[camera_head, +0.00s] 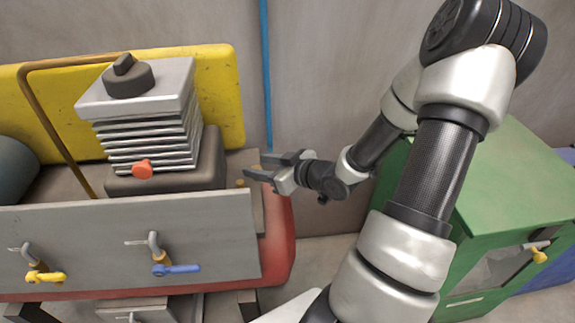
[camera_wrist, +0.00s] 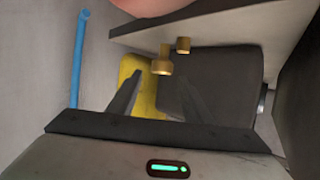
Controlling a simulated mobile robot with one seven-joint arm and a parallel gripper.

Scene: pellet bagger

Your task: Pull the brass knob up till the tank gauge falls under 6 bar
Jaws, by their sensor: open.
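A small brass knob (camera_head: 241,183) shows just left of my gripper (camera_head: 257,166), by the right end of the grey panel and above the red tank (camera_head: 281,235). In the wrist view two brass pieces appear: a nearer stepped one (camera_wrist: 162,66) and a smaller one (camera_wrist: 183,45) behind it. I cannot tell for sure which is the knob. My gripper's open fingers (camera_wrist: 160,76) point toward them, with the nearer piece seen between the fingertips. Nothing is held, and I see no contact. The tank gauge is not visible in either view.
A finned compressor block (camera_head: 150,120) with an orange knob (camera_head: 142,169) stands left of my gripper. The grey panel (camera_head: 120,235) carries a yellow-handled valve (camera_head: 45,275) and a blue-handled valve (camera_head: 175,269). A blue pipe (camera_head: 266,75) runs down the wall. A green cabinet (camera_head: 520,180) stands right.

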